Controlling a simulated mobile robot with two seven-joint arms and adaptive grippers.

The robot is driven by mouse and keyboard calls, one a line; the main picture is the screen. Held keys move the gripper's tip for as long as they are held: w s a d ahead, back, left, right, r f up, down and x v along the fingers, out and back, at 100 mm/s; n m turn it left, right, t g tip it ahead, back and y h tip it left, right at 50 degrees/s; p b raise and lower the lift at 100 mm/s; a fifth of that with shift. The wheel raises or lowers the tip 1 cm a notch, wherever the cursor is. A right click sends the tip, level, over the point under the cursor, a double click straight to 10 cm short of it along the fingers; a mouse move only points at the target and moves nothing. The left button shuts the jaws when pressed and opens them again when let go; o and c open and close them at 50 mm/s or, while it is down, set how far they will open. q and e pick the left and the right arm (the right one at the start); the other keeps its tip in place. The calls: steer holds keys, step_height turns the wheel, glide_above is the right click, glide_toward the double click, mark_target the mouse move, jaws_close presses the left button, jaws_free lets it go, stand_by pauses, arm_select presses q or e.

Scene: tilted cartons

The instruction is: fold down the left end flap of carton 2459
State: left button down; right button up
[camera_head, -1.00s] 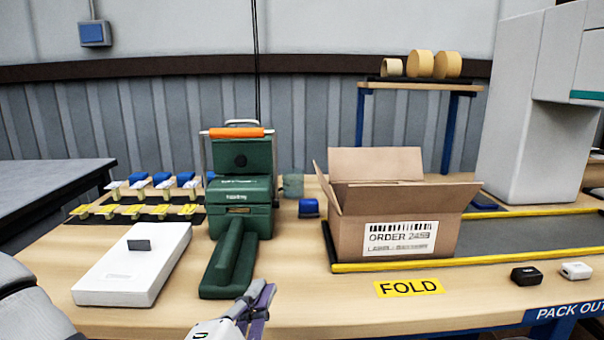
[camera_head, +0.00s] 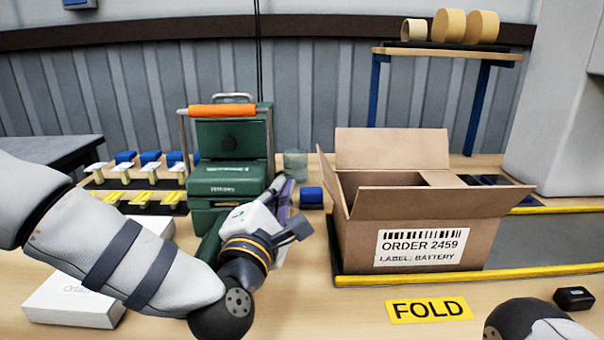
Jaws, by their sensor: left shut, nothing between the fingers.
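The brown carton 2459 (camera_head: 360,245) stands open on the bench, with its order label facing me. Its left end flap (camera_head: 332,180) stands up, leaning a little outward to the left. The back flap (camera_head: 392,149) is raised, and the front flap (camera_head: 440,202) sticks out toward me. The right end flap (camera_head: 442,179) shows partly behind the front flap and seems to slope inward. My left gripper (camera_head: 286,188) is shut and empty, left of the left end flap and apart from it. My right gripper is out of view; only part of my right arm shows at bottom right.
A green machine with an orange handle (camera_head: 222,111) stands behind my left arm. Yellow rails (camera_head: 480,275) edge the carton's lane. A black box (camera_head: 574,298) sits at right.

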arm_select(q)
steer(key=shift+w+d+r+p, duration=0.15)
steer(key=shift+w+d+r, duration=0.2)
steer(key=shift+d, duration=0.3)
steer(key=shift+w+d+r+p, duration=0.1)
steer(key=shift+d+r, duration=0.3)
steer(key=shift+d, duration=0.2)
steer(key=shift+w+d+r+p, duration=0.15)
steer(key=shift+w+d+r, duration=0.2)
steer(key=shift+d, duration=0.3)
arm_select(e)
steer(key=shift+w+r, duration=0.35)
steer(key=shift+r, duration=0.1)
arm_select(q)
steer(key=shift+s, duration=0.1)
